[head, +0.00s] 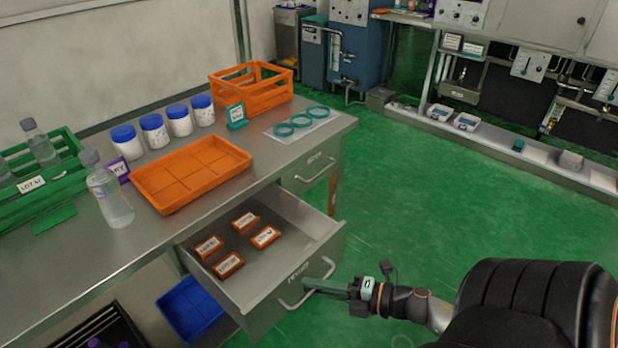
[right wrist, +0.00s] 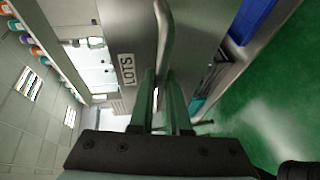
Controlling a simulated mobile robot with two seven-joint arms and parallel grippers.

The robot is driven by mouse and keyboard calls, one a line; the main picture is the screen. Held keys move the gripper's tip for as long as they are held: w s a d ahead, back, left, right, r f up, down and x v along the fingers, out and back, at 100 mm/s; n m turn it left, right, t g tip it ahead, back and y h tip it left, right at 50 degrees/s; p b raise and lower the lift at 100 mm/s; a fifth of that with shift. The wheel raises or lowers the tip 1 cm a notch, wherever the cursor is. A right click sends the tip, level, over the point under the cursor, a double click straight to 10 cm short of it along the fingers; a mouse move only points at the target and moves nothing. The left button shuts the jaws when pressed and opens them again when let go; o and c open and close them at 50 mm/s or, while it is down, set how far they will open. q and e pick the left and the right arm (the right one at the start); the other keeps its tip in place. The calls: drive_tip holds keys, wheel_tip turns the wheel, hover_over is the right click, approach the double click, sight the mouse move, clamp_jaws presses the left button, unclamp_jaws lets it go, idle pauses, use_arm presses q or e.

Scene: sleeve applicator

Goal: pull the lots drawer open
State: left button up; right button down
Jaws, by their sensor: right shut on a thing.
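The lots drawer (head: 270,306) stands pulled out from the bench, with several orange labelled blocks (head: 228,264) lying inside. Its front carries a LOTS label, which also shows in the right wrist view (right wrist: 127,69). The metal bar handle (head: 308,290) is on the drawer front. My right gripper (head: 318,285) is shut on the handle; in the right wrist view its green fingers (right wrist: 160,95) close around the bar (right wrist: 164,40). My left gripper is not in view.
The bench top (head: 70,265) holds an orange tray (head: 190,172), an orange crate (head: 250,88), white jars with blue lids (head: 179,120), bottles (head: 108,198) and a green crate (head: 35,185). A second drawer (head: 310,170) is shut. A blue bin (head: 190,310) sits below. Green floor to the right is clear.

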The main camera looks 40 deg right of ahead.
idle(0.3)
drive_tip(key=c, duration=1.2)
unclamp_jaws()
drive_tip(key=shift+o, duration=0.2)
drive_tip(key=shift+s, duration=0.1)
drive_tip(key=v, duration=1.2)
drive_tip(key=shift+s+d, duration=0.2)
drive_tip(key=shift+d, duration=0.05)
drive_tip(key=shift+a, duration=0.15)
